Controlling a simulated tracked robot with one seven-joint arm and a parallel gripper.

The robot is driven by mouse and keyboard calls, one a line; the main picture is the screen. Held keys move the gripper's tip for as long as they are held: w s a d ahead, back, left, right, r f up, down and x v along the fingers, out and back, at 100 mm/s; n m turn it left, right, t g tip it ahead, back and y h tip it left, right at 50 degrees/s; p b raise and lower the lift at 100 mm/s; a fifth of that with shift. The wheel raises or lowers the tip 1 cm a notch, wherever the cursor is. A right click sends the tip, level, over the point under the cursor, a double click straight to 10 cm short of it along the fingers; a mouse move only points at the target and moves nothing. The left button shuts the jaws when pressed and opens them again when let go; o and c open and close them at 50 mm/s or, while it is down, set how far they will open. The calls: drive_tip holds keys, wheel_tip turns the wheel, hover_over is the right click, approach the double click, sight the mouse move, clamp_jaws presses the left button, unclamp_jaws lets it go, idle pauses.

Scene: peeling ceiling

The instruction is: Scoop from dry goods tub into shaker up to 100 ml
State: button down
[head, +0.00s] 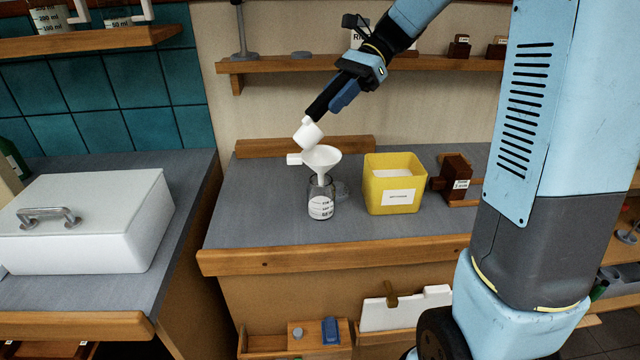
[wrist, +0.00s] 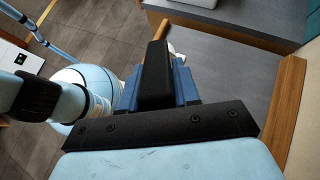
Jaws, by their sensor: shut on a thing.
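My gripper (head: 336,98) is shut on a white scoop (head: 308,133), which hangs tilted just above and left of a white funnel (head: 321,157). The funnel sits in the mouth of a clear shaker (head: 321,200) with a white label of printed marks. The fill level in the shaker is too small to read. The yellow tub (head: 379,202) with a white label stands right of the shaker, with pale contents showing inside. In the wrist view my gripper (wrist: 160,62) shows from behind, and a small white part of the scoop (wrist: 176,51) peeks out past the fingers.
A dark brown block with a label (head: 455,175) stands right of the tub. A wooden ledge (head: 300,147) runs along the back of the grey counter (head: 260,215). A white lidded box (head: 90,220) is on the left counter. A shelf (head: 430,62) runs above.

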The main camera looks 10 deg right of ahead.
idle(0.3)
drive_tip(key=shift+w+d+f, duration=0.1)
drive_tip(key=shift+d+f, duration=0.1)
idle(0.4)
drive_tip(key=shift+w+d+f+g+y, duration=0.1)
drive_tip(key=shift+d+f+g+y, duration=0.15)
drive_tip(key=shift+y, duration=0.25)
drive_tip(key=shift+w+d+f+g+y, duration=0.1)
drive_tip(key=shift+d+f+g+y, duration=0.05)
drive_tip(key=shift+f+g+y, duration=0.15)
idle(0.3)
idle(0.4)
drive_tip(key=shift+w+d+f+y, duration=0.1)
drive_tip(key=shift+d+f+y, duration=0.1)
drive_tip(key=shift+y, duration=0.1)
idle(0.4)
